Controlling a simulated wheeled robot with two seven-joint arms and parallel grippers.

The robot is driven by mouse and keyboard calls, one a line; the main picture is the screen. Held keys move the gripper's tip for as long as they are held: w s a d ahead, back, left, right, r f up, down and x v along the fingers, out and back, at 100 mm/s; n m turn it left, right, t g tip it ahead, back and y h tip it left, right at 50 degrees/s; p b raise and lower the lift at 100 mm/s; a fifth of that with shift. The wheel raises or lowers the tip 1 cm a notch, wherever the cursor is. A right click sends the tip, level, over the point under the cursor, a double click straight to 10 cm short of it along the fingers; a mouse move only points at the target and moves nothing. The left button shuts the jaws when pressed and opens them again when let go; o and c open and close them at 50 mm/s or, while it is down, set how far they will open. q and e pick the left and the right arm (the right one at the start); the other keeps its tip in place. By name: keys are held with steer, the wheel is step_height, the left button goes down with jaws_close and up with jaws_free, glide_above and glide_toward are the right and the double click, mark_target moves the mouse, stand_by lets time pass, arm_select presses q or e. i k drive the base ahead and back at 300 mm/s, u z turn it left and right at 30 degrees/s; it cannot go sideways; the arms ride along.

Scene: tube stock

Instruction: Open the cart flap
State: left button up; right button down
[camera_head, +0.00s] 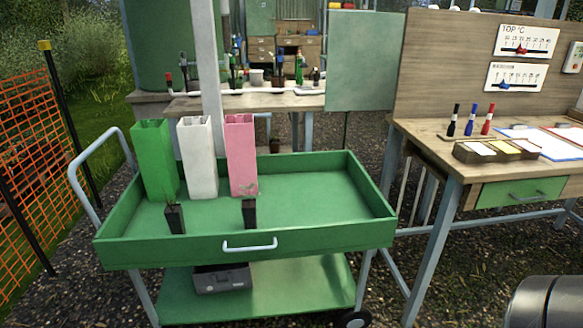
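The green cart (310,188) stands in the middle of the view, with a shallow tray on top and a lower shelf. Its front panel, the flap (180,250), stands upright along the near side of the tray. A pale bar handle (249,246) is fixed near the middle of the flap. Two small dark upright pieces, one at left (175,218) and one nearer the middle (249,214), show just behind the flap's top edge; what they are is unclear.
Green (155,160), white (198,158) and pink (241,156) square tubes stand in the tray's left part. Its right part is empty. A dark box (222,280) sits on the lower shelf. A wooden workbench (425,133) is at right, an orange mesh fence (25,150) at left.

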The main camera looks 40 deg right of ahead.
mark_target(315, 237)
steer(key=z, duration=0.8)
steer(key=i, duration=0.65)
steer(key=u, duration=0.2)
